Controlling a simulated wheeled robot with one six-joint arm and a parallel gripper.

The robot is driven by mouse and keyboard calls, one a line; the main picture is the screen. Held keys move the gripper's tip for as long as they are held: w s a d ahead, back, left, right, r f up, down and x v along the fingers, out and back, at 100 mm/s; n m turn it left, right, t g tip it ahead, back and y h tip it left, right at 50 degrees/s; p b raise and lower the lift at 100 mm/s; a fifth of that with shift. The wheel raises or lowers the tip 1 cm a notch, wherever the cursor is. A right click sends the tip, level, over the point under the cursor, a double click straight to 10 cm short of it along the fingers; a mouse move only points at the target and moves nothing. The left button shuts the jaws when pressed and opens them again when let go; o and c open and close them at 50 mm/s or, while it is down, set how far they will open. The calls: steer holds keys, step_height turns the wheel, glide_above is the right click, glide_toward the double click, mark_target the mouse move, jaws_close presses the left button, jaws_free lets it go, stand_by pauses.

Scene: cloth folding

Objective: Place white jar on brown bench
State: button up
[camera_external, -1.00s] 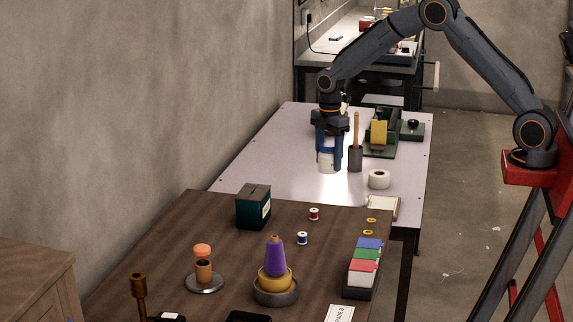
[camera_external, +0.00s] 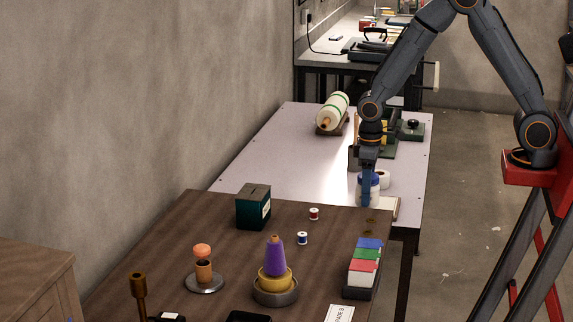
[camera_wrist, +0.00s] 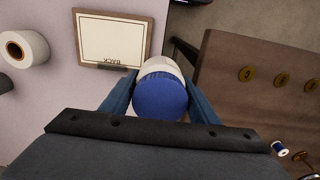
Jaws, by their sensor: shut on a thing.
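The white jar (camera_wrist: 158,66) has a blue lid (camera_wrist: 159,96) and sits between the fingers in the wrist view. My gripper (camera_external: 368,188) is shut on the jar (camera_external: 376,188), which it holds upright near the gap between the pale table and the brown bench (camera_external: 215,222). In the wrist view my gripper (camera_wrist: 158,95) has a finger on each side of the jar, and the brown bench (camera_wrist: 235,100) lies to the right. The jar's base is hidden by the lid in the wrist view.
Brass discs (camera_wrist: 245,74) lie near the bench's edge. A framed board (camera_wrist: 112,40) lies on the pale table (camera_external: 270,150). The bench's middle has free room.

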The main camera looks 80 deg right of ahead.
steer(key=w+d+b, duration=0.3)
steer(key=w+d, duration=0.4)
steer(key=w, duration=0.2)
steer(key=b, duration=1.1)
glide_toward(332, 162)
steer(key=f, duration=0.5)
steer(key=shift+d, duration=0.2)
steer(key=shift+f, duration=0.1)
steer(key=o, duration=1.4)
